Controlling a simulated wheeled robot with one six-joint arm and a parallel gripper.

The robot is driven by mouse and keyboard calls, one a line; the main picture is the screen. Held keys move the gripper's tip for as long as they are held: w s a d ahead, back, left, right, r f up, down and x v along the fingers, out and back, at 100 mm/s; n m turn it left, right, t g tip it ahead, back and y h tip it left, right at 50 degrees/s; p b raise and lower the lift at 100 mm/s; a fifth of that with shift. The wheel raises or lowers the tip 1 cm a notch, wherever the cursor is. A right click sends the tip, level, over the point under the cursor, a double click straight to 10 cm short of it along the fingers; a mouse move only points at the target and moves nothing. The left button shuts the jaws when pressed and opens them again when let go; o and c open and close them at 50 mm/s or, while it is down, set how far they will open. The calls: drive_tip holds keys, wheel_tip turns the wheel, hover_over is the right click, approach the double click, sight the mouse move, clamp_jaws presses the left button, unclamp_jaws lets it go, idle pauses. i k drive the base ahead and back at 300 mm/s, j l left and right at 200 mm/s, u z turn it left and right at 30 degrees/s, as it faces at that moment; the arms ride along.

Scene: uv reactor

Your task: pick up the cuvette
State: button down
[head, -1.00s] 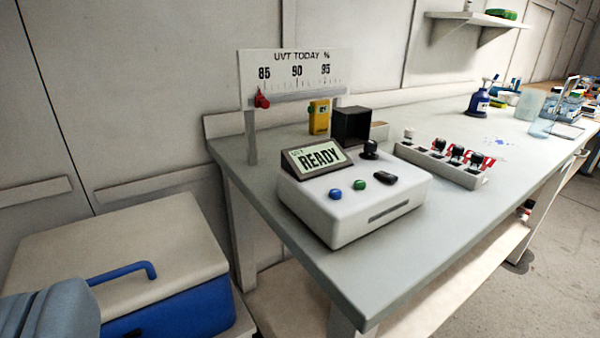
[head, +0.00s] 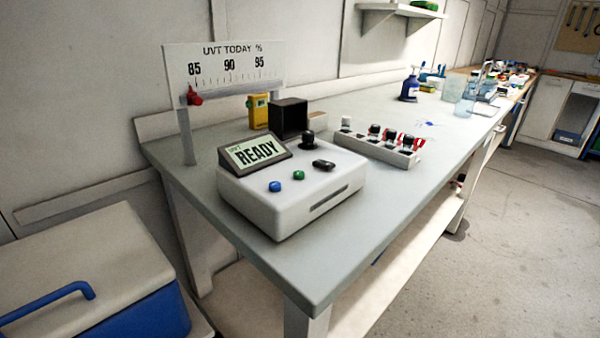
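Several small capped pieces that look like cuvettes stand in a white rack (head: 383,156) on the bench, right of the meter. One has a white cap (head: 347,121) at the left end; the others have black caps, such as the near black-capped one (head: 407,143). Red tags show behind them. Their clear bodies are too small to make out. The white meter (head: 290,212) reads READY and has a black knob-like cap (head: 308,138) on top; I cannot tell whether a cuvette sits below it. My gripper is not in view.
The grey bench (head: 240,240) carries a UVT scale board (head: 225,68), a black box (head: 288,118), a yellow device (head: 257,111) and a blue spray bottle (head: 411,86). A blue cooler (head: 150,312) stands lower left. Open floor (head: 500,230) lies right.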

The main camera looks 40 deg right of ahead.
sight(308, 136)
drive_tip(key=i+j+z, duration=0.6)
drive_tip(key=i+j, duration=0.1)
drive_tip(key=i, duration=0.05)
